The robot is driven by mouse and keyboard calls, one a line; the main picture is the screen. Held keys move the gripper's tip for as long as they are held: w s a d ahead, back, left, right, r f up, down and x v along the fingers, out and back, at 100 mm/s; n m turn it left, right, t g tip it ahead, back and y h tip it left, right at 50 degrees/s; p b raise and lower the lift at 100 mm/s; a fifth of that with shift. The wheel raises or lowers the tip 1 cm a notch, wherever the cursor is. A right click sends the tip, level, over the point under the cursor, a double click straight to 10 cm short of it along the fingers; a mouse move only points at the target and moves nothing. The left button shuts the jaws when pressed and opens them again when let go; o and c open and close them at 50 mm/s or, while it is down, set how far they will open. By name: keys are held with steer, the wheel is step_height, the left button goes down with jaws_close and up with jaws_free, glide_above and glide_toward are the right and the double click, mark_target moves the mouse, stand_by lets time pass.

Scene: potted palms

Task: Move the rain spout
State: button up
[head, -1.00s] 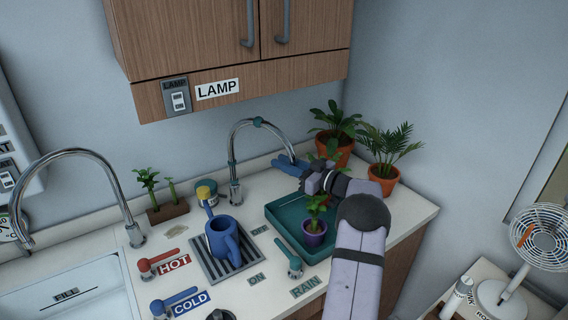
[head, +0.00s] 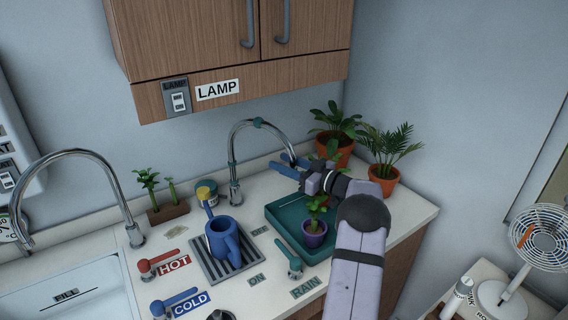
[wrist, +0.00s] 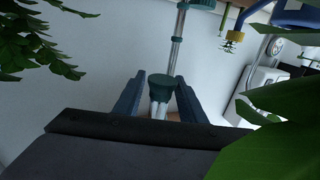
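The rain spout (head: 234,165) is a chrome arched tap with teal collars, behind the blue watering can; its arch curves right toward my gripper. My gripper (head: 285,164) is at the outlet end of the spout, above the back of the teal tray. In the wrist view my two dark blue fingers (wrist: 158,92) are spread apart. The spout's teal end collar (wrist: 160,80) shows in the gap between them, with room visible on each side. Whether either finger touches it I cannot tell.
The teal tray (head: 278,212) holds a small plant in a purple pot (head: 314,236). The blue watering can (head: 222,245) stands on a drain grate. A teal RAIN lever (head: 292,262) is in front.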

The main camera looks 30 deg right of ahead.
mark_target(296, 167)
steer(key=shift+b+v, duration=1.4)
steer(key=shift+v, duration=2.25)
steer(key=shift+r, duration=0.1)
steer(key=shift+s+d, duration=0.1)
steer(key=shift+d, duration=0.05)
steer(key=c, duration=0.8)
steer(key=shift+t+h, duration=0.3)
steer(key=shift+h, duration=0.4)
steer(key=s+d+r, duration=0.2)
steer(key=d+r, duration=0.1)
steer(key=s+d+r+p, duration=0.1)
steer(key=shift+s+d+r, duration=0.15)
steer(key=shift+s+r, duration=0.1)
steer(key=shift+r, duration=0.15)
jaws_close()
steer(key=s+a+m+h, duration=0.1)
steer(key=s+m+h, duration=0.15)
steer(key=s, duration=0.55)
steer(key=s+a+f+n, duration=0.2)
steer(key=a+f+n, duration=0.3)
steer(key=n, duration=1.3)
steer(key=shift+s+a+f+p, duration=0.25)
steer(key=shift+a+f+p, duration=0.1)
steer(key=shift+a, duration=0.55)
